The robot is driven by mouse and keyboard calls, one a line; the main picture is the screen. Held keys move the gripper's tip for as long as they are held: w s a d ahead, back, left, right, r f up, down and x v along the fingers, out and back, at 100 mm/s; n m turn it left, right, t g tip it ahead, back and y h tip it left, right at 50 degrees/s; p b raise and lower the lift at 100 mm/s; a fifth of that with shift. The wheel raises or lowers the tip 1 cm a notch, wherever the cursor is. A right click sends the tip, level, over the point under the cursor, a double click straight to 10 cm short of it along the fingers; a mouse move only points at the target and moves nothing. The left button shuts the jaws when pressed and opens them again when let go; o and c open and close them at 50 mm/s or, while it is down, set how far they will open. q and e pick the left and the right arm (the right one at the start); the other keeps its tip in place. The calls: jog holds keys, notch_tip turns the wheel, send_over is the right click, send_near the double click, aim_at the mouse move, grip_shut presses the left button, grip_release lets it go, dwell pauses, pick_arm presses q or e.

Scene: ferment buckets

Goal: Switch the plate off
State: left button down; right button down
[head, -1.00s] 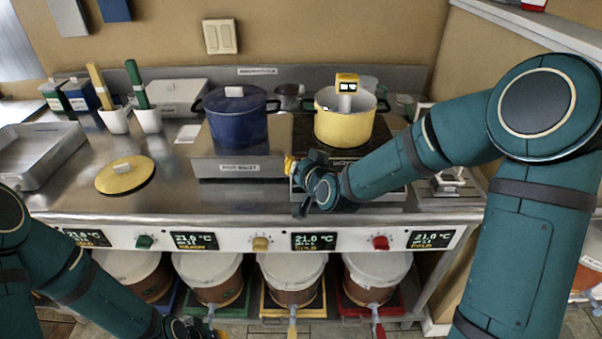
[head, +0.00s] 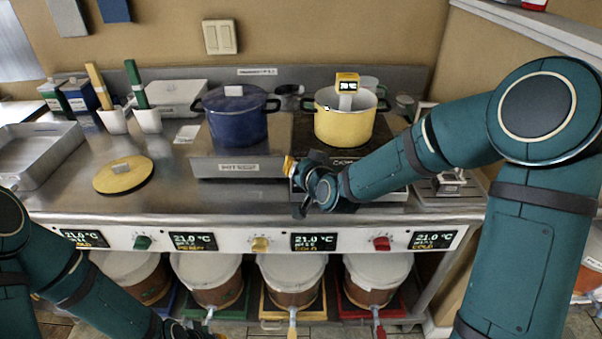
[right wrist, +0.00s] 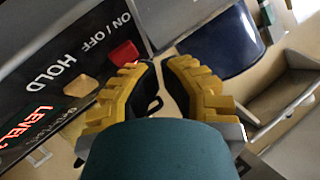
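A hot plate (head: 310,187) stands on the steel counter under a yellow pot (head: 343,127). In the right wrist view its dark control panel (right wrist: 45,50) shows a red button (right wrist: 123,53) by "ON / OFF" and a yellow button (right wrist: 82,86) by "HOLD". Red lit text reading "LEVEL" (right wrist: 52,113) shows there too; its number is cut off. My right gripper (right wrist: 160,63) is at the plate's front left corner, tips beside the red button; contact cannot be told. A narrow gap shows between its fingers, with nothing held. My left gripper (head: 195,332) is mostly cut off at the bottom edge.
A second plate (head: 238,167) with a blue pot (head: 236,118) stands to the left. A yellow lid (head: 124,175) and a metal tray (head: 35,160) lie farther left. Below the counter edge are displays, coloured knobs (head: 381,244) and several lidded buckets (head: 292,280).

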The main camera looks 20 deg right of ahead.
jog(key=shift+w+f, duration=0.2)
jog(key=shift+f, duration=0.2)
dwell(0.5)
jog(key=shift+r, duration=0.1)
jog(key=shift+s+r, duration=0.45)
jog(key=shift+r, duration=0.25)
jog(key=shift+a, duration=0.1)
jog(key=s+r+p, duration=0.2)
jog(key=r, duration=0.1)
jog(key=r+p, duration=0.1)
jog(key=r, duration=0.1)
jog(key=shift+s+a+r, duration=0.1)
jog(key=shift+s+a, duration=0.3)
dwell(0.5)
